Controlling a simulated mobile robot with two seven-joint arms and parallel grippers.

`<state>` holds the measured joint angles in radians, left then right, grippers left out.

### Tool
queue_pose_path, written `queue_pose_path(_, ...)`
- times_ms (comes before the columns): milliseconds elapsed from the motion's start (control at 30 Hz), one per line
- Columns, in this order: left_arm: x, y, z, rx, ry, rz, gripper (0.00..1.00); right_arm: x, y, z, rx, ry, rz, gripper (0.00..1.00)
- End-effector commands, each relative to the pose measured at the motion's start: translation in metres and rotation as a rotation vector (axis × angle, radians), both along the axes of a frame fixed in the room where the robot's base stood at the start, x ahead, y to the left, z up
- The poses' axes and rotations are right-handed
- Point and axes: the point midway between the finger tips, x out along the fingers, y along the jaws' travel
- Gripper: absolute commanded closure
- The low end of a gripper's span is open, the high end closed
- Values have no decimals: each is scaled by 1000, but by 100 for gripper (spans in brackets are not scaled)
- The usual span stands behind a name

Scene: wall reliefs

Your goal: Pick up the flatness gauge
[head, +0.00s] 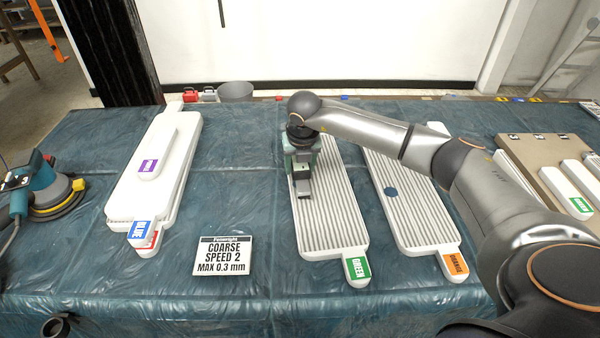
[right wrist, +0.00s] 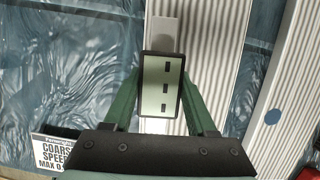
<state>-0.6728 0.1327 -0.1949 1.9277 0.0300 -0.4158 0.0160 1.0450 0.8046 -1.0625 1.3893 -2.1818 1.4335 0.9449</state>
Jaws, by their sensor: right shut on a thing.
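The flatness gauge (right wrist: 161,85) is a small dark-framed block with a pale display showing several dark dashes. In the right wrist view it sits between the two green fingers of my right gripper (right wrist: 162,100), which is shut on it. In the head view my right gripper (head: 302,168) is over the ribbed white panel with the green tag (head: 340,220), and the gauge (head: 304,190) shows as a small grey piece below it. I cannot tell whether the gauge touches the panel. My left gripper is not in view.
A ribbed panel with an orange tag (head: 425,215) lies to the right. A white panel with a blue tag (head: 170,185) lies left, with a purple-labelled piece (head: 150,166) on it. A sander (head: 45,195) is at far left.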

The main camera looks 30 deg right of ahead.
Motion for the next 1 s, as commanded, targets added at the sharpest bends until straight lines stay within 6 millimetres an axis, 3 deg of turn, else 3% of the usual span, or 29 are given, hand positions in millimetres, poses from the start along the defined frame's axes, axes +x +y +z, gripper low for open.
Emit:
queue_pose_path(333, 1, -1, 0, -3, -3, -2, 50, -50, 21, 69, -2, -7, 4, 100)
queue_pose_path(700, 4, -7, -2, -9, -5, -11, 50, -111, 49, 95, -2, -4, 3, 100)
queue_pose_path(1000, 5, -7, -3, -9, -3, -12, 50, -128, 56, 104, -1, -2, -1, 100)
